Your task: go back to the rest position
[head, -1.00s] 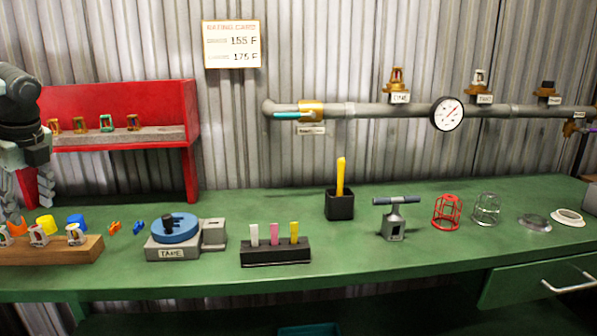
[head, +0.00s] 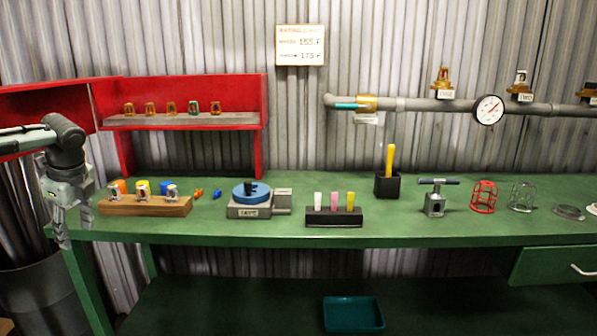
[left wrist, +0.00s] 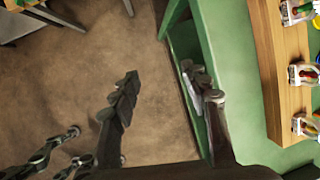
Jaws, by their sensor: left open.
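My left gripper (head: 72,218) hangs at the left end of the green workbench (head: 400,222) in the head view, fingers pointing down. It is open and empty. In the left wrist view the two dark fingers (left wrist: 165,95) stand apart, over the brown floor and the edge of the bench. The wooden block (head: 150,206) with several sprinkler heads lies just right of the gripper, apart from it. The block also shows at the right of the left wrist view (left wrist: 277,70). My right gripper is not in view.
A red shelf (head: 262,100) with several sprinkler heads stands at the back left. A teal tray (head: 353,314) is below. A grey bin (head: 35,290) stands left.

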